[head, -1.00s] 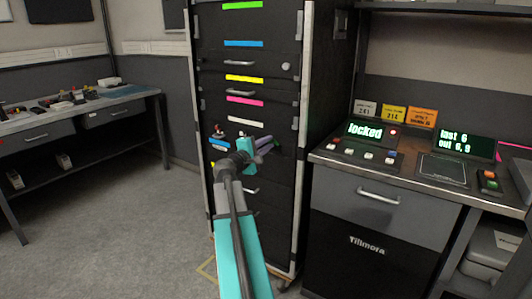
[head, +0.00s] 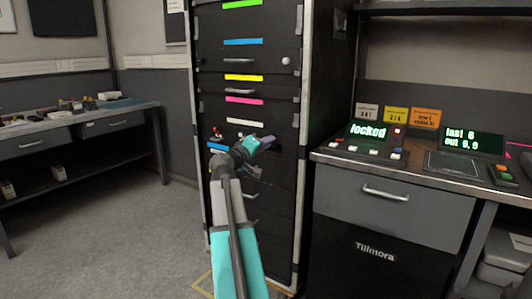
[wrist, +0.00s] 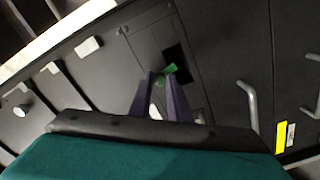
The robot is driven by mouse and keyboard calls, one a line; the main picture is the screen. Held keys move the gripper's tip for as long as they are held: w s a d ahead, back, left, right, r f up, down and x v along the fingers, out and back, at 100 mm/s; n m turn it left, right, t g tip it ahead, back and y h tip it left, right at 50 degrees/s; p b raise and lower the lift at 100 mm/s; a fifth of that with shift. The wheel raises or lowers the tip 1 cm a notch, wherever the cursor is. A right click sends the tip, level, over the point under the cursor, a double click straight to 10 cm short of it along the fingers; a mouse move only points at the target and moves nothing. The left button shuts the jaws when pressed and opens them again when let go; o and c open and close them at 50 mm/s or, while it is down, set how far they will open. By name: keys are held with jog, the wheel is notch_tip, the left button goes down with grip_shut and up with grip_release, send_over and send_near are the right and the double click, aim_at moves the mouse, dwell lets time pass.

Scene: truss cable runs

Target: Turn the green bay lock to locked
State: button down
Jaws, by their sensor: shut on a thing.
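The green bay lock (wrist: 167,72) is a small green handle beside a dark square opening on a black rack panel in the wrist view. My gripper (wrist: 163,80) has its two purple fingers on either side of it, shut on it. The fingers partly hide the handle, and its exact turn angle is hard to tell. In the head view, my gripper (head: 266,141) reaches the front of the tall black rack (head: 275,25), below the white strip. The lock is hidden there by the fingers.
A console (head: 370,134) right of the rack reads "locked", with a red light. Its workbench (head: 385,172) stands close to the rack's right side. Rack handles (wrist: 248,100) stick out near my gripper. Another bench (head: 85,120) is at the left, with clear floor before it.

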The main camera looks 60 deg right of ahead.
jog(key=shift+d+m+b, duration=0.1)
jog(key=shift+m+b, duration=0.95)
jog(key=shift+m, duration=0.15)
jog(key=shift+r, duration=0.1)
jog(key=c, duration=1.7)
grip_release()
jog(key=shift+o, duration=0.2)
jog(key=a+p, duration=0.3)
jog(key=a, duration=1.1)
jog(key=shift+w, duration=0.1)
